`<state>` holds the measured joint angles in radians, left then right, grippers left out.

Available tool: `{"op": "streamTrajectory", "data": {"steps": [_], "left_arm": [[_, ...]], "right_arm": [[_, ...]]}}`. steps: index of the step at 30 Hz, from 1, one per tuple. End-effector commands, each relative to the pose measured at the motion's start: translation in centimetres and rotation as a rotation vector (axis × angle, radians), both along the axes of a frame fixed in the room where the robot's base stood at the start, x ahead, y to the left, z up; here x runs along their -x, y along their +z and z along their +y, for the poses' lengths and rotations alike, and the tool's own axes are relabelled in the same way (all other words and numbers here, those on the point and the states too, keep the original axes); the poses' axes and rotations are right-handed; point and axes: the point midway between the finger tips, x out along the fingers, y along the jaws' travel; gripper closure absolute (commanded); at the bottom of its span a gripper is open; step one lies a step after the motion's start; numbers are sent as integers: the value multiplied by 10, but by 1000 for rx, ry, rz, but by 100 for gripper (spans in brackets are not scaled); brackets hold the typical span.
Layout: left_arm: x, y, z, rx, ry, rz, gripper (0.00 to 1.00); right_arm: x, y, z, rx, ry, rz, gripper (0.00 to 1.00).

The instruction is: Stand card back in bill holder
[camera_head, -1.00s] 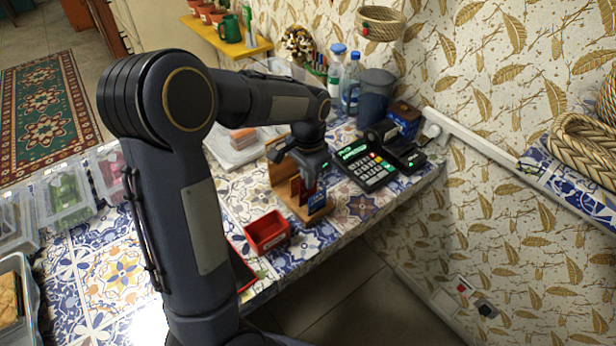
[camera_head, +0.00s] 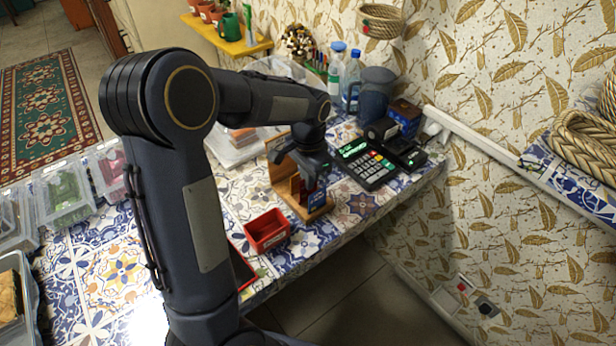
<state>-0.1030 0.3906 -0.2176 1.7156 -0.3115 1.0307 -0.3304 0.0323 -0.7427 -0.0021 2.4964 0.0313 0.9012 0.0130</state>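The wooden bill holder (camera_head: 283,185) stands on the tiled counter, with its tall back board and lower slots partly behind my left gripper. A small blue card (camera_head: 317,199) shows upright at the holder's front right, just below the gripper. My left gripper (camera_head: 308,184) points down over the holder, close to the card. Its fingertips are small and dark, so I cannot tell whether they are open or touch a card. My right gripper is out of view.
A red open box (camera_head: 267,231) sits in front of the holder. A card terminal (camera_head: 367,164) stands close on the right. Bottles (camera_head: 352,82) and a dark canister (camera_head: 376,92) are behind. Clear plastic bins (camera_head: 62,192) line the left; the counter's front edge is near.

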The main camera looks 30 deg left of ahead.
Motion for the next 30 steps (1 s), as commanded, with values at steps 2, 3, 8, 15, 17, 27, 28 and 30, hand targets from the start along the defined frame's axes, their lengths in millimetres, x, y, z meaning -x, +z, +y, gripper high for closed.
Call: {"op": "streamTrajectory", "data": {"steps": [2,3,8,15,17,27,28,30], "left_arm": [[0,-3,0,0,0,1,100],[0,-4,0,0,0,1,100],[0,-8,0,0,0,1,100],[0,-9,0,0,0,0,100],[0,-9,0,0,0,0,100],[0,-9,0,0,0,0,73],[0,-9,0,0,0,0,73],[0,-9,0,0,0,0,73]], "right_arm": [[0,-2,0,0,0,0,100],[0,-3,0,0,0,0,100],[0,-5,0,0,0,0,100],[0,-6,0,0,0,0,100],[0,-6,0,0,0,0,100],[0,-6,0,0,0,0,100],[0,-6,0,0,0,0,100],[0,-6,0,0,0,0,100]]}}
